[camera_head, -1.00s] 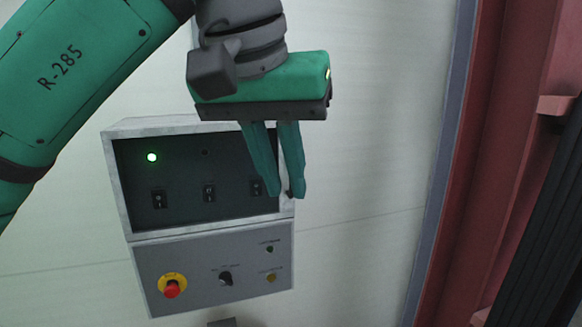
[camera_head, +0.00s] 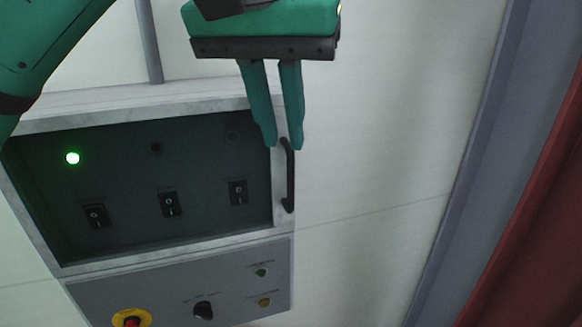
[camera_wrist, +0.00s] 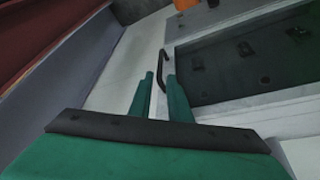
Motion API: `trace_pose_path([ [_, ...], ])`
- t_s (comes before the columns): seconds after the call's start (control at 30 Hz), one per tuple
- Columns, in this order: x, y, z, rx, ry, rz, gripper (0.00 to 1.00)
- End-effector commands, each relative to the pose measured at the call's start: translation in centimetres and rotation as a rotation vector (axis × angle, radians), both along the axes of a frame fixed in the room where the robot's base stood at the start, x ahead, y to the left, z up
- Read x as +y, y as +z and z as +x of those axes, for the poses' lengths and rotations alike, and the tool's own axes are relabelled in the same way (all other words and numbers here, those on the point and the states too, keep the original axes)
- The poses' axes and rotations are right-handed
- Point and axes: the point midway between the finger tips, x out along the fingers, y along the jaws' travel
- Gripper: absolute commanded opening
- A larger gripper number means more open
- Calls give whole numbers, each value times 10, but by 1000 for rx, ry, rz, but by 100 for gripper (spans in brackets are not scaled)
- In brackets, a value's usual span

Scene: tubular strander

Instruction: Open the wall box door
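The wall box (camera_head: 180,249) hangs on the pale wall, with a grey-framed door around a dark panel; the door looks shut. A black bar handle (camera_head: 289,178) stands upright on the door's right edge. My gripper (camera_head: 285,146) points down at the handle's upper end in the head view, its green fingers apart. In the wrist view the handle (camera_wrist: 161,72) shows beyond and between the fingertips of my gripper (camera_wrist: 158,78). I cannot tell whether a finger touches it.
Behind the dark panel are a green lamp (camera_head: 72,158) and several black switches. Below is a grey control panel with a red emergency button (camera_head: 131,320) and a black knob (camera_head: 203,310). Bare wall lies to the right, then a grey post (camera_head: 470,170) and red structure (camera_head: 535,220).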

Motion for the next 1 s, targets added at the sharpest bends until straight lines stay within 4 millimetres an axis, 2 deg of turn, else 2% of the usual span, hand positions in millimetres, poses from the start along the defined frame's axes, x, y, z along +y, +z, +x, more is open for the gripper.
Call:
trace_pose_path([
  [0.4,-6,-64,25,2,3,2,17],
  [0.53,-8,-80,31,2,2,1,17],
  [0.73,-10,-92,36,1,1,0,17],
  [1.0,-11,-93,37,0,0,0,17],
])
